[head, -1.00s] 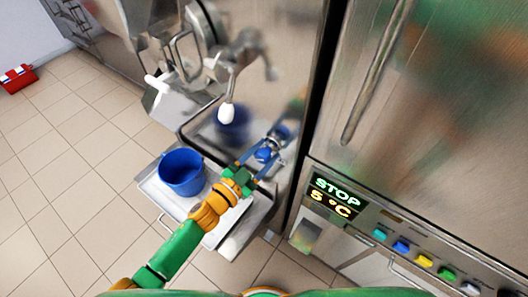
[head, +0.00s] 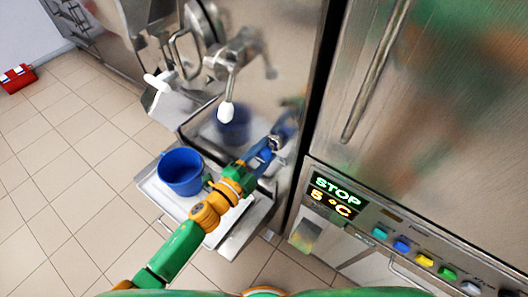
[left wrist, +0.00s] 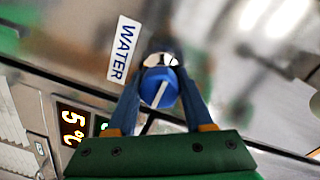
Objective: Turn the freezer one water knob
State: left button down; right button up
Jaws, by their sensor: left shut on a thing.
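The water knob is blue with a white line on its face and a shiny metal collar; it shows in the left wrist view (left wrist: 160,88), just below a "WATER" label (left wrist: 124,48). My left gripper (head: 268,148) reaches in from the left arm in the head view, and its two blue fingers are shut on the knob, one on each side of it. In the head view the fingers mostly hide the knob against the steel freezer front (head: 290,90). My right gripper is in neither view.
A blue bucket (head: 181,172) stands on a steel tray (head: 150,187) left of my arm. A dispensing handle with a white tip (head: 226,112) hangs above. A panel at the right reads "STOP 5 °C" (head: 335,196), with coloured buttons (head: 424,260).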

aim_at(259, 159)
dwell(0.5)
pick_arm(q)
jog(key=shift+c, duration=1.5)
grip_release()
jog(key=v, duration=0.7)
